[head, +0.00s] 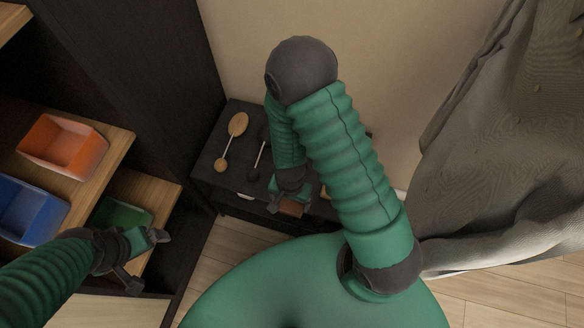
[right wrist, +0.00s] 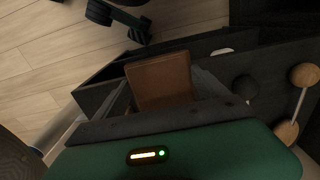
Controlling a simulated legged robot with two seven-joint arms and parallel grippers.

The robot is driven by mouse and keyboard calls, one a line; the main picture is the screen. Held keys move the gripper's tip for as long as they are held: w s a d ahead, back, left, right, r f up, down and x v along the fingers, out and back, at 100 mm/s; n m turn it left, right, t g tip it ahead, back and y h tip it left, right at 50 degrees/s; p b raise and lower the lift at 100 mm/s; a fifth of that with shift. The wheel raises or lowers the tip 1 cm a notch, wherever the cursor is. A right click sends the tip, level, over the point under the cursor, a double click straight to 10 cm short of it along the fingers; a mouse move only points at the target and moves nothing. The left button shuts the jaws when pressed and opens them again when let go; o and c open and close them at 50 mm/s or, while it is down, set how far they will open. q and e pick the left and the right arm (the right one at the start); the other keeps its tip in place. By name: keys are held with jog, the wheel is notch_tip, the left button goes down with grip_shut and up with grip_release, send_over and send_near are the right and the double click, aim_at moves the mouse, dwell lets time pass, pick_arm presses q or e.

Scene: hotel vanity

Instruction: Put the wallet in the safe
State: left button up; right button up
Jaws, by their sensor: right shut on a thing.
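A brown wallet (head: 291,208) is held in my right gripper (head: 288,200), above the front of the low dark cabinet. In the right wrist view the wallet (right wrist: 160,80) stands up from the jaws, over what looks like an open dark drawer (right wrist: 95,92). I cannot tell whether it touches the drawer. My left gripper (head: 146,260) is at the lower left, beside the shelves, with its fingers apart and nothing seen between them. I cannot clearly make out a safe; my right arm hides part of the cabinet.
The low dark cabinet (head: 213,165) bears wooden-ended, stick-like items (head: 230,142). A small white object (head: 247,196) shows at its front. Shelves at the left hold an orange bin (head: 62,146), a blue bin (head: 28,212) and a green bin (head: 120,216). A grey curtain (head: 505,150) hangs at the right.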

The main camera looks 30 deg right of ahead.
jog(key=w+d, duration=0.1)
jog(key=w, duration=0.1)
jog(key=w+d, duration=0.1)
jog(key=w, duration=0.1)
jog(key=w+d+b, duration=0.1)
jog(key=w, duration=0.1)
jog(key=shift+w+d+f, duration=0.1)
jog(key=shift+d+f, duration=0.2)
jog(key=w+d, duration=0.1)
jog(key=d, duration=0.1)
jog(key=w+d, duration=0.1)
jog(key=shift+w+f+b, duration=0.25)
jog(key=shift+w+b, duration=0.05)
jog(key=shift+w+d+f, duration=0.1)
jog(key=shift+d+f, duration=0.15)
jog(key=f, duration=0.1)
jog(key=f+b, duration=0.1)
jog(key=shift+a+f, duration=0.2)
jog(key=shift+f, duration=0.15)
jog(key=shift+a+f, duration=0.1)
jog(key=shift+f, duration=0.05)
jog(key=o, duration=1.3)
pick_arm(q)
jog(key=f, duration=0.1)
jog(key=a+f, duration=0.1)
jog(key=f, duration=0.1)
jog(key=shift+f, duration=0.2)
